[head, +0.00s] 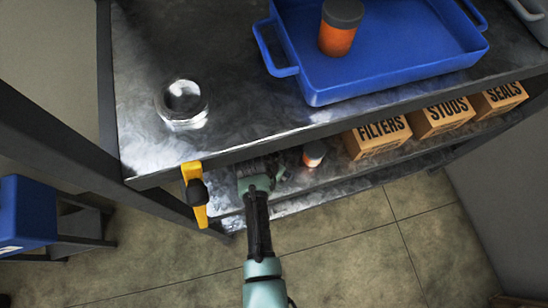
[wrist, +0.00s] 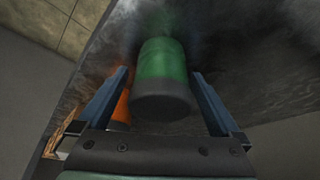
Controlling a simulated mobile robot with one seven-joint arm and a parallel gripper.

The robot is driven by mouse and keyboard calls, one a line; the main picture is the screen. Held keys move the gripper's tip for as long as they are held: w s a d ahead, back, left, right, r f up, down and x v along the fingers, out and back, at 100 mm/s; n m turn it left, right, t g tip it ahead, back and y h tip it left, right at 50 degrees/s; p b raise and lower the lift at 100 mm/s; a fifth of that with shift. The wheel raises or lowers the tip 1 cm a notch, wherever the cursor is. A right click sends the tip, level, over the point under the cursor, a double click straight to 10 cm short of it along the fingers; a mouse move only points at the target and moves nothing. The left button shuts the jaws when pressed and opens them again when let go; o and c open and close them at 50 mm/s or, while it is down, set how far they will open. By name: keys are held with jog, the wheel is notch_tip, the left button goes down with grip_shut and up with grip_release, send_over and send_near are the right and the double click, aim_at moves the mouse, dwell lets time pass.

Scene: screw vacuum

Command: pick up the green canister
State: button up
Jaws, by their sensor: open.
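The green canister (wrist: 160,62) with its dark grey end shows in the wrist view, in the middle between the two blue fingers of my gripper (wrist: 160,74). The gripper is open, with a gap visible on each side of the canister. I cannot tell how deep the canister sits between the fingertips. In the head view my arm reaches in at the lower shelf, below the front edge of the top shelf, and I cannot make out the green canister there.
An orange canister (head: 314,153) stands on the lower shelf, close by on the left in the wrist view (wrist: 122,108). Cardboard boxes (head: 377,135) line that shelf to the right.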

jog(key=shift+r, duration=0.1)
jog(key=c, duration=1.4)
jog(key=shift+c, duration=0.2)
